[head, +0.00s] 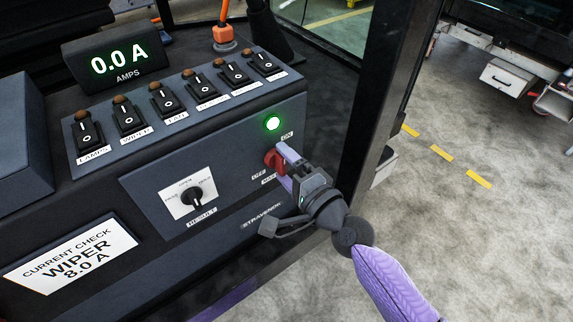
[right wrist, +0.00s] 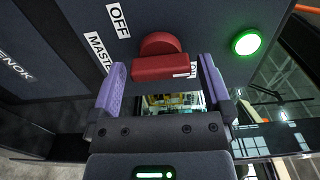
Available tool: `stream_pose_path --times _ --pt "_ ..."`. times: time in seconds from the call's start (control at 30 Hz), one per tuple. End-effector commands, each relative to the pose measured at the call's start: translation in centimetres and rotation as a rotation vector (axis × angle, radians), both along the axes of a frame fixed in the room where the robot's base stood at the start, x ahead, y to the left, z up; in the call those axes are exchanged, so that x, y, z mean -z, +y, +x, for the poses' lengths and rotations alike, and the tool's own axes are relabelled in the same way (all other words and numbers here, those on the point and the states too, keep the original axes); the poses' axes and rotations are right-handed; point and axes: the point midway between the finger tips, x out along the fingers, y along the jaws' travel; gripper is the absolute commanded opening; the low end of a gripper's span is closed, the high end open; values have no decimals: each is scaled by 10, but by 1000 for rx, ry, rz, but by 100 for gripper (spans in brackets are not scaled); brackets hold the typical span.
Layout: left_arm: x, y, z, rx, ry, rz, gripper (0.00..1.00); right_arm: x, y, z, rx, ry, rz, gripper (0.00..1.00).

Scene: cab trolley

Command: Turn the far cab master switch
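The red master switch (head: 270,160) sits on the right of the dark console's front, between the OFF and ON labels. In the right wrist view the red knob (right wrist: 160,67) has its bar lying across the picture, its right end over a mostly hidden white label. My right gripper (right wrist: 163,82) is open, with a purple finger on each side of the bar. A gap shows at the left finger; I cannot tell whether the right one touches. In the head view the right gripper (head: 282,166) partly covers the switch. My left gripper is not in view.
A green lamp (head: 272,123) glows above the switch. Several toggle switches (head: 163,98) line the console top. A black rotary knob (head: 191,196) labelled RESULT sits left. The display (head: 114,58) reads 0.0 A. A card (head: 70,256) reads WIPER 8.0 A. A dark post (head: 374,90) stands right.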

Motion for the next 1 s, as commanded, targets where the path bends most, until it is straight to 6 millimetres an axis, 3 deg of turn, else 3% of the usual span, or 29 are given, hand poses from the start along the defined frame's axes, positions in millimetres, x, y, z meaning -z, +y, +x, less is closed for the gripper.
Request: stream_pose_path --times 0.17,0.53,1.0 --pt "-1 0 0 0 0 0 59 0 -9 -11 0 0 -4 100" --pt "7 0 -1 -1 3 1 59 3 -54 -74 -1 2 -3 100" --pt "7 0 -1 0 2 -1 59 0 -58 -80 0 0 0 100"
